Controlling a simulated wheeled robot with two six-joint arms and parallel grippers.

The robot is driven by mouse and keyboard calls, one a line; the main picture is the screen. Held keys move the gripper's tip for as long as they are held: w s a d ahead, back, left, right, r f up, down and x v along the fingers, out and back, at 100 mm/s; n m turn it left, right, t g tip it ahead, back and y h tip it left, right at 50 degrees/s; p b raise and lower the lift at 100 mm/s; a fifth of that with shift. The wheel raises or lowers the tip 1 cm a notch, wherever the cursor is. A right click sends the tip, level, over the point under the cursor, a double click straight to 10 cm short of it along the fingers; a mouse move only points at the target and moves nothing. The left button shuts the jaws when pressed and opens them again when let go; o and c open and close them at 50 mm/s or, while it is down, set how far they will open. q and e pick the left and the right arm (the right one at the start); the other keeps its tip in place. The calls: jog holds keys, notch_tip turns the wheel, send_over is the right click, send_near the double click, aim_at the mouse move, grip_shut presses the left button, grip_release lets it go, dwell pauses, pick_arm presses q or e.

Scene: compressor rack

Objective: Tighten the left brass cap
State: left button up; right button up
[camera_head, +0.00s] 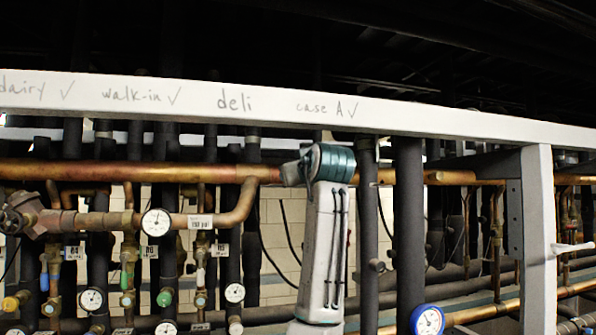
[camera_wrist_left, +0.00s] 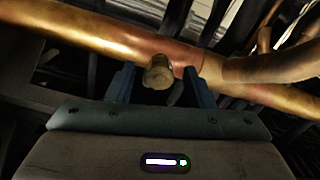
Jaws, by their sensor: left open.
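The brass cap (camera_wrist_left: 158,73) is a short round fitting sticking out of a copper pipe (camera_wrist_left: 90,32) in the left wrist view. My left gripper (camera_wrist_left: 159,82) is open, with one dark blue finger on each side of the cap. Gaps show between the cap and both fingers. In the head view, a white and teal arm of mine rises in front of the long copper pipe (camera_head: 120,171). I cannot make out the cap or gripper fingers there. My right gripper is not in view.
A white beam (camera_head: 235,100) with handwritten labels crosses above the pipes. Gauges (camera_head: 156,222), valves and thin lines crowd the left. A dark vertical pipe (camera_head: 408,220) stands right of my arm, and a white post (camera_head: 538,230) farther right. A blue-rimmed gauge (camera_head: 428,320) sits low.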

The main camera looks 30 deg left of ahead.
pick_arm(q)
jog(key=c, duration=1)
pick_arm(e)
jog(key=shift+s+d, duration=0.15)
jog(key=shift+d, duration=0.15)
pick_arm(q)
jog(key=shift+f+m, duration=0.1)
jog(key=shift+m, duration=0.2)
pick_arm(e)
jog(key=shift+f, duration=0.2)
